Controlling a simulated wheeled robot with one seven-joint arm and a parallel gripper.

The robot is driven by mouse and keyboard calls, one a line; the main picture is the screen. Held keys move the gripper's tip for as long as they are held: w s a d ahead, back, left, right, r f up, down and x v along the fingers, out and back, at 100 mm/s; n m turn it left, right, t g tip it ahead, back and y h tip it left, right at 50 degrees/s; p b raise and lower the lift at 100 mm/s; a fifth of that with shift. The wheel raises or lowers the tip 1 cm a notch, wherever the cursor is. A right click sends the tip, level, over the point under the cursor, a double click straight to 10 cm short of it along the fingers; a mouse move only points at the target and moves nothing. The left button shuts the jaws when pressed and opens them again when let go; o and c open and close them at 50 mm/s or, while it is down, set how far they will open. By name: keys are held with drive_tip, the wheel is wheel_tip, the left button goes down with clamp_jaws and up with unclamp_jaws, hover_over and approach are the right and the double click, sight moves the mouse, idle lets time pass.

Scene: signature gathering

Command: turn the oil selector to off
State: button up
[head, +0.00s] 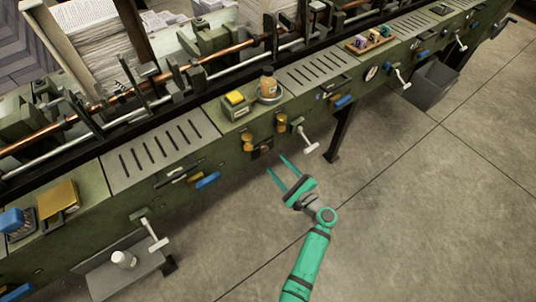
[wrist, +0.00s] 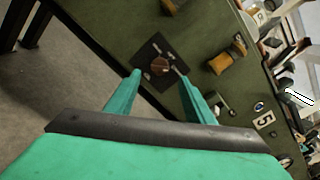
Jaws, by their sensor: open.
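A round brown knob on a dark square plate, which looks like the oil selector (wrist: 160,64), sits on the green machine's side in the wrist view. It also shows small and dark in the head view (head: 263,150), near two brass knobs. Small pale marks surround the knob, too blurred to read. My gripper (head: 276,164) is open and empty, its two green fingers pointing at the plate. In the wrist view, the fingertips (wrist: 159,75) lie on either side of the knob in the picture. They appear apart from it, with a gap to the panel.
Brass knobs (wrist: 228,56) and a white-handled lever (head: 306,140) stick out near the plate. The concrete floor (head: 400,210) around my arm is clear.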

sight(264, 150)
drive_tip(key=x, duration=0.7)
drive_tip(key=shift+w, duration=0.15)
drive_tip(key=shift+a, duration=0.1)
drive_tip(key=c, duration=1)
